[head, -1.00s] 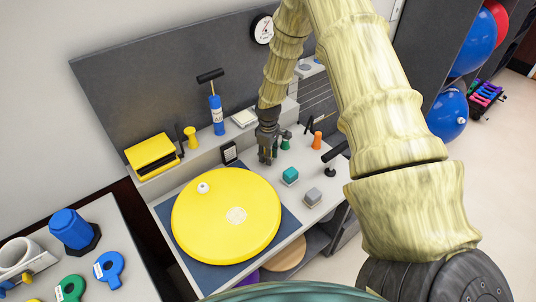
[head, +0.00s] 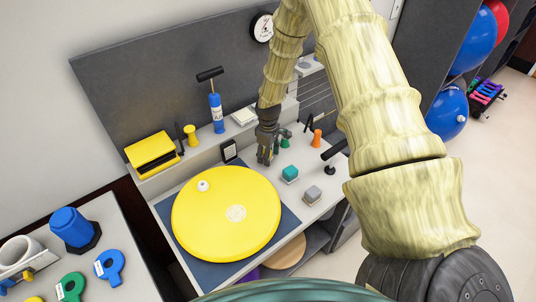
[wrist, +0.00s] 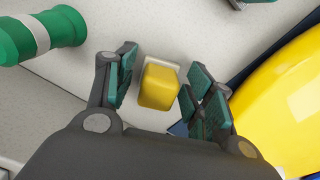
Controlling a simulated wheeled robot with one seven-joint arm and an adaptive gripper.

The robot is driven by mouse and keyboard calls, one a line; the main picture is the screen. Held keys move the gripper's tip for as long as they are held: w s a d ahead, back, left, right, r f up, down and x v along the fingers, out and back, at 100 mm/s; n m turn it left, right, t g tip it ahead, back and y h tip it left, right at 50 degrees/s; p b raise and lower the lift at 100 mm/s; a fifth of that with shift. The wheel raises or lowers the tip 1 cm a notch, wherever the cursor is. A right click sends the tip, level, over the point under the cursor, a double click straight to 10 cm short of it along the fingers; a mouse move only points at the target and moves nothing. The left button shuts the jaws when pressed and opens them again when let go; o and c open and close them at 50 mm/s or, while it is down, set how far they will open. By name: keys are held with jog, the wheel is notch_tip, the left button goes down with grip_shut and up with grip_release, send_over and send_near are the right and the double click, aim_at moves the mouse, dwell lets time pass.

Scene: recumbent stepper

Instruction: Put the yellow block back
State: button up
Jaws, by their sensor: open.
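The yellow block (wrist: 160,86) shows in the wrist view, between the two fingers of my gripper (wrist: 158,92). It seems to sit on a pale square base on the light worktop, and a gap shows on each side of it. My gripper is open around it and does not visibly touch it. In the head view my gripper (head: 265,154) points down at the worktop behind the big yellow disc (head: 250,205). The yellow block cannot be made out there.
A teal block (head: 290,173) and a grey block (head: 313,194) stand to the right of my gripper. A green peg-like piece (head: 285,138) and an orange one (head: 317,139) stand close behind. A small dark-framed card (head: 229,151) is just left.

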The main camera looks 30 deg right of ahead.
notch_tip(320, 180, up, 12)
jog(key=b, duration=0.4)
dwell(0.5)
